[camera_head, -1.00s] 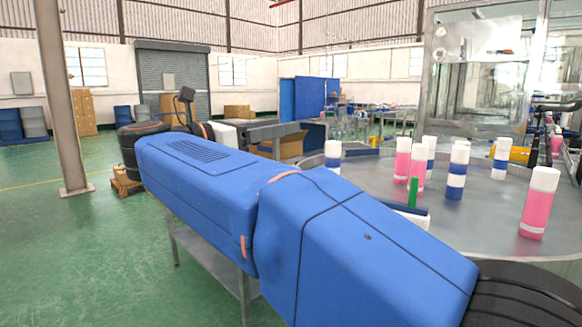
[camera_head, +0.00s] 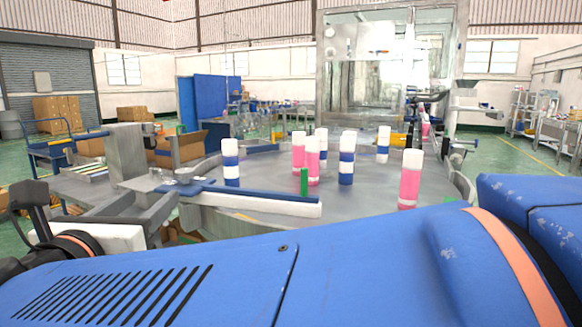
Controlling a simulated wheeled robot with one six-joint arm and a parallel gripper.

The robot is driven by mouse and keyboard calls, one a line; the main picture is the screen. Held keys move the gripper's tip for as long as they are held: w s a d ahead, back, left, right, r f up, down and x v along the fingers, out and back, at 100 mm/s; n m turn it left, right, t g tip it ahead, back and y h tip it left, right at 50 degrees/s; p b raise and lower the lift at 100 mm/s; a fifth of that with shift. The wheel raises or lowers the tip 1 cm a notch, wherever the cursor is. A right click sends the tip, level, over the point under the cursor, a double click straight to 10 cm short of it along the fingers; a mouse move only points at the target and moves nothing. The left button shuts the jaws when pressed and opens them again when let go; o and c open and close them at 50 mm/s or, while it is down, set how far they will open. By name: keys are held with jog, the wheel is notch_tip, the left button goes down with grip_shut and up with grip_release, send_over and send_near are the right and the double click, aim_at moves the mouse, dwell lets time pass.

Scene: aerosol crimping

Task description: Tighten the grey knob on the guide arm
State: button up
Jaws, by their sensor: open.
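The guide arm (camera_head: 262,194) is a long blue bar with a white strip along its front, lying across the near left edge of the round steel table. My blue arm fills the foreground.
The round steel table (camera_head: 262,230) carries several cans with pink (camera_head: 410,182) or blue-and-white (camera_head: 231,164) bands and white tops. A glass-walled machine (camera_head: 385,75) stands behind. Cardboard boxes (camera_head: 175,148) and a blue cart (camera_head: 50,150) are at the left.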

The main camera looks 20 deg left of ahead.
aim_at(180, 174)
jog(key=x, duration=1.7)
jog(key=shift+w, duration=0.2)
jog(key=c, duration=1.1)
